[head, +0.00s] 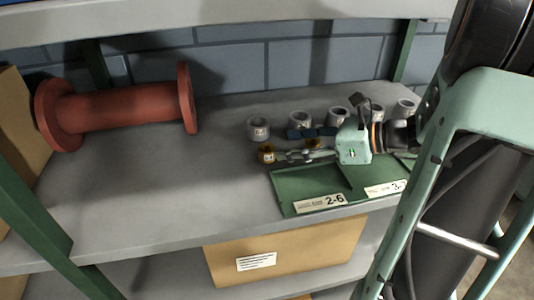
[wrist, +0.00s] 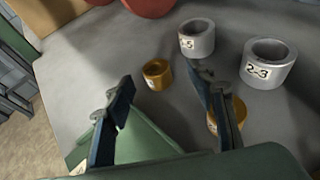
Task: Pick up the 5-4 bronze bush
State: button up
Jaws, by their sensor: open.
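Two bronze bushes show. One bronze bush (head: 266,154) stands on the grey shelf just left of my gripper's tips; in the wrist view it stands (wrist: 157,74) upright ahead of the gap between the fingers. Its label is too small to read. The other bronze bush (head: 312,142) is partly hidden by my gripper; in the wrist view it is (wrist: 240,110) behind the right finger. I cannot tell from the labels which is 5-4. My gripper (head: 296,150) is open and empty, low over the shelf; both fingers (wrist: 163,85) show in the wrist view.
Several grey bushes (head: 258,127) stand in a row behind, one marked 2-3 (wrist: 270,64) in the wrist view. A green tray (head: 300,188) labelled 2-6 lies at the shelf's front edge. A red flanged spool (head: 125,107) lies at left. The shelf between is clear.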

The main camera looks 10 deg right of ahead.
aim_at(263, 149)
jog(key=a, duration=0.1)
jog(key=w+a+f, duration=0.1)
jog(key=a+f, duration=0.1)
jog(key=shift+w+a+b, duration=0.3)
jog(key=shift+b, duration=0.1)
jog(key=shift+w+a+f, duration=0.25)
jog(key=shift+w+a, duration=0.1)
jog(key=shift+a, duration=0.05)
grip_shut()
